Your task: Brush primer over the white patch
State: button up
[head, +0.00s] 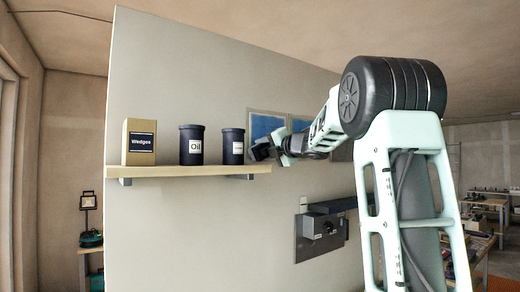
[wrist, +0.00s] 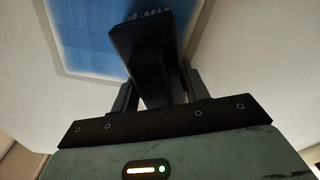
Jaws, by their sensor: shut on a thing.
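My gripper (wrist: 158,88) is shut on a dark brush (wrist: 146,48), seen close up in the wrist view. The brush points away from the gripper, with its short bristles at the top edge of the picture. Behind its left side is a blue panel (wrist: 88,30) with a pale border. In the head view my gripper (head: 268,148) is close to the wall, in front of the lower part of a blue panel (head: 266,122). I cannot tell whether the bristles touch the wall. I cannot make out a distinct white patch in either view.
A wooden shelf (head: 200,171) left of my gripper holds a Wedges box (head: 139,153), an Oil can (head: 191,156) and another dark can (head: 233,158). A grey metal fixture (head: 322,228) is on the wall below. Workbenches (head: 488,204) stand at the far right.

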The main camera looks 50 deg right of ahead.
aim_at(258, 149)
jog(key=shift+d, duration=0.1)
jog(key=shift+w+a+b, duration=0.3)
jog(key=shift+a+b, duration=0.05)
jog(key=shift+a, duration=0.65)
jog(key=shift+w+a+b, duration=0.25)
jog(key=shift+a+b, duration=0.05)
jog(key=shift+a, duration=0.65)
jog(key=shift+s+a+b, duration=0.15)
jog(key=shift+s+a, duration=0.05)
jog(key=shift+s, duration=0.75)
jog(key=shift+s+a+b, duration=0.2)
jog(key=shift+s+a, duration=0.05)
jog(key=shift+s, duration=0.75)
jog(key=shift+s+a+b, duration=0.15)
jog(key=shift+s+a, duration=0.05)
jog(key=shift+s, duration=0.75)
jog(key=s, duration=0.3)
jog(key=shift+a, duration=0.35)
